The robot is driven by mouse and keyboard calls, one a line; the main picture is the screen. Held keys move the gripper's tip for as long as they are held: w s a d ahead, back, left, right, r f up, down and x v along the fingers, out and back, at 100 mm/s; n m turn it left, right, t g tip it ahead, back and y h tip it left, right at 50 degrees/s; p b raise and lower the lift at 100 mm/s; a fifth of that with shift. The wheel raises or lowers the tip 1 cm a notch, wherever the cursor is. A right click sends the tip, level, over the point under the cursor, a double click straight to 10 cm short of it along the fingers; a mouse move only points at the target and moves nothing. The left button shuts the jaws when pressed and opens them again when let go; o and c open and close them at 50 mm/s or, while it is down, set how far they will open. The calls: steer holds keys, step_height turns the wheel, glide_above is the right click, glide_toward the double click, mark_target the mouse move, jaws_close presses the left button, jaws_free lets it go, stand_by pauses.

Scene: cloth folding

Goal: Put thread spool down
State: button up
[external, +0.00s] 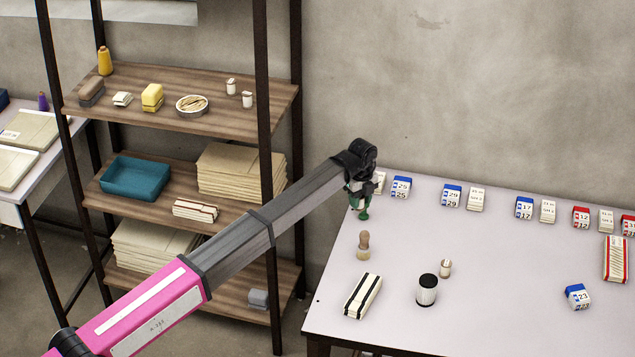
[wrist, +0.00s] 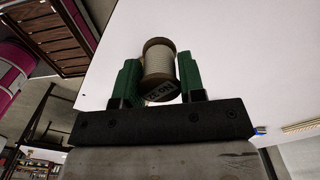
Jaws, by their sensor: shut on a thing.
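In the external view my gripper (external: 359,208) points down above the left back part of the pale table (external: 510,270). The spool is mostly hidden there by the fingers and wrist. I cannot tell exactly how high it is above the table.
A brown-topped peg-like object (external: 363,245) stands just in front of my gripper. Number blocks (external: 452,196) line the back edge. The table's centre is clear.

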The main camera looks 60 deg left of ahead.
steer(key=shift+s+a+r, duration=0.3)
steer(key=shift+s, duration=0.05)
steer(key=s+a+n, duration=0.3)
steer(key=s, duration=0.8)
steer(key=s+a+n, duration=0.2)
steer(key=s, duration=0.9)
steer(key=s+a+r+n, duration=0.1)
steer(key=s+a+r, duration=0.2)
steer(key=s+a, duration=0.25)
steer(key=s+a+r+m, duration=0.1)
steer(key=s+a+r, duration=0.2)
steer(key=a+r, duration=0.4)
steer(key=s+a+r+m, duration=0.1)
steer(key=s+a+r, duration=0.1)
steer(key=a+r, duration=0.5)
steer(key=w+a+r+m, duration=0.2)
steer(key=w+a+r, duration=0.1)
steer(key=w+r, duration=0.85)
steer(key=shift+s+d+f, duration=0.1)
steer(key=shift+s+f, duration=0.1)
steer(key=shift+f, duration=0.95)
steer(key=shift+s+a+f, duration=0.1)
steer(key=shift+s+f, duration=0.1)
steer(key=shift+f, duration=0.95)
steer(key=shift+s+d+f, duration=0.1)
steer(key=shift+s+f, duration=0.1)
steer(key=shift+f, duration=0.95)
